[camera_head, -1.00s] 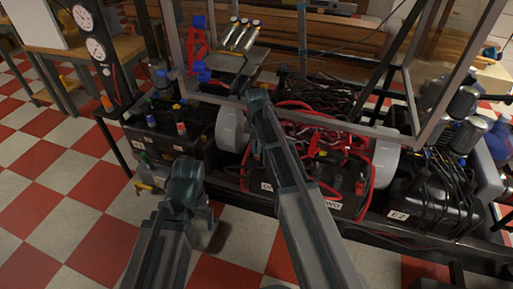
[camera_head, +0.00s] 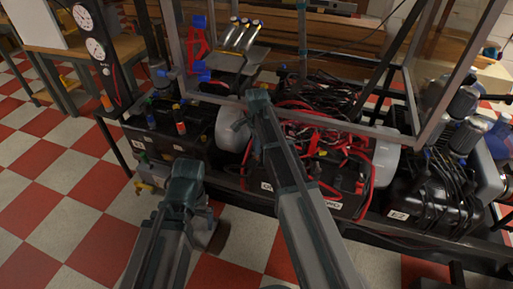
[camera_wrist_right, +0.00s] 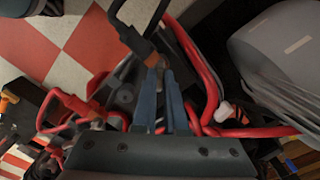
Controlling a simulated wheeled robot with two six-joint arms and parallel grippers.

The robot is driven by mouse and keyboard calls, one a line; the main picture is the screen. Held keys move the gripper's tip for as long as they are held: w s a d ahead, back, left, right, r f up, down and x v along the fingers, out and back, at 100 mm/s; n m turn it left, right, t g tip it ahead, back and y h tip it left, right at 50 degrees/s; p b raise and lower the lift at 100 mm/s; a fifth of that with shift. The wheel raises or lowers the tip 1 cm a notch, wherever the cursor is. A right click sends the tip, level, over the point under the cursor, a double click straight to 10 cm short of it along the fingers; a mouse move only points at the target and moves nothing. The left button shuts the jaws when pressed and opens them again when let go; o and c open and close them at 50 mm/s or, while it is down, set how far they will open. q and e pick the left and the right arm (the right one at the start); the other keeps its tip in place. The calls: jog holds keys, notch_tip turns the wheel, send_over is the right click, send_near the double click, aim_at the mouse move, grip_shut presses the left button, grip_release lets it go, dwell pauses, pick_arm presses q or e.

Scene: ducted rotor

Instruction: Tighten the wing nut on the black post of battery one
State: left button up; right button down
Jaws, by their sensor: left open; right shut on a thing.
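Battery one is the black battery (camera_head: 285,172) in the middle of the rack; its white label is partly covered by my right arm. My right gripper (camera_wrist_right: 160,66) points at the battery top in the right wrist view, its blue-grey fingers close together at the tips. A black cable (camera_wrist_right: 128,32) with an orange-brown end (camera_wrist_right: 150,60) meets the fingertips. The wing nut and black post are hidden between and behind the tips. In the head view, my right arm hides these fingertips. My left gripper (camera_head: 187,180) is low, in front of the rack, apart from the batteries; its fingers are hard to make out.
Red cables (camera_wrist_right: 192,75) loop close beside the right fingers. A grey rounded housing (camera_wrist_right: 285,50) stands to the right in the wrist view. A metal frame (camera_head: 330,124) crosses above the batteries. Another black box (camera_head: 430,200) stands at right. The checkered floor in front is clear.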

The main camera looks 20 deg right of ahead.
jog(key=m, duration=0.4)
jog(key=shift+w+m, duration=0.1)
jog(key=shift+m, duration=2)
jog(key=c, duration=1)
grip_release()
jog(key=shift+o, duration=0.2)
jog(key=shift+r, duration=0.15)
notch_tip(320, 180, up, 14)
jog(key=p, duration=1.3)
jog(key=shift+p, duration=0.4)
jog(key=shift+f, duration=0.2)
